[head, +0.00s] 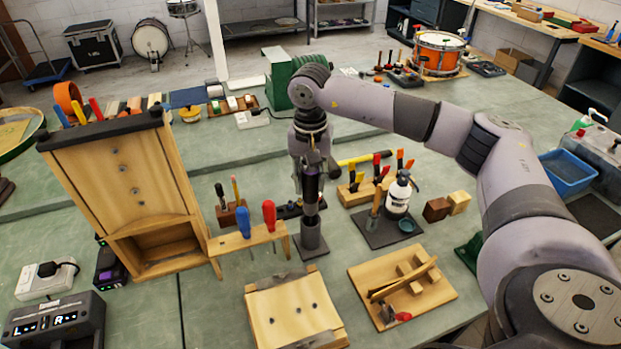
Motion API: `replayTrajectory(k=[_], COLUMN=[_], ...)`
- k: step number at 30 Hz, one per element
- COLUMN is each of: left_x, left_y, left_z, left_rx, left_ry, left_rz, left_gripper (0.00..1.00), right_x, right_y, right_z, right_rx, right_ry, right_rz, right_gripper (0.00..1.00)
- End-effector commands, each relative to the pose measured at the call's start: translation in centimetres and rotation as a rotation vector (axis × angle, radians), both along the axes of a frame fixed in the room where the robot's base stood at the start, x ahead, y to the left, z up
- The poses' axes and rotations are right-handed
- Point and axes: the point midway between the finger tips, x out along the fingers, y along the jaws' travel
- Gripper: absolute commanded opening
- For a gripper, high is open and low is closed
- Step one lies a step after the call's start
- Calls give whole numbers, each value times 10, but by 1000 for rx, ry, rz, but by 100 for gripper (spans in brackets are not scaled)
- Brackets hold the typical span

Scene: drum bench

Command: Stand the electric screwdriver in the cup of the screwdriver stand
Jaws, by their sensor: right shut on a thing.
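My right gripper (311,168) points straight down at the middle of the bench and is shut on the electric screwdriver (311,193). The screwdriver stand (311,246) is a dark grey cup on a flat square base, directly below the screwdriver in the picture. The screwdriver's lower end meets the cup's mouth; I cannot tell how far it is inside. My left gripper is not in view.
A wooden rack (240,241) with blue and red screwdrivers stands close left of the stand. A wooden block (293,312) lies in front, and a wooden tray (440,294) is at front right. A tall wooden cabinet (131,190) stands left. A white bottle (398,195) stands right.

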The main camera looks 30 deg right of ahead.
Motion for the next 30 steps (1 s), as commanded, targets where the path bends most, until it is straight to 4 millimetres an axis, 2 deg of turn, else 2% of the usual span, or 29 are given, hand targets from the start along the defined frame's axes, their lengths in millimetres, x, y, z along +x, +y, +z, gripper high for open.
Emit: replayTrajectory(k=[30], left_x=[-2], left_y=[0], left_z=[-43], left_rx=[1], left_ry=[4], left_rz=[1], left_gripper=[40], right_x=[0], right_y=[0], right_z=[-53], right_rx=[0], right_ry=[-1], right_rz=[0], right_gripper=[0])
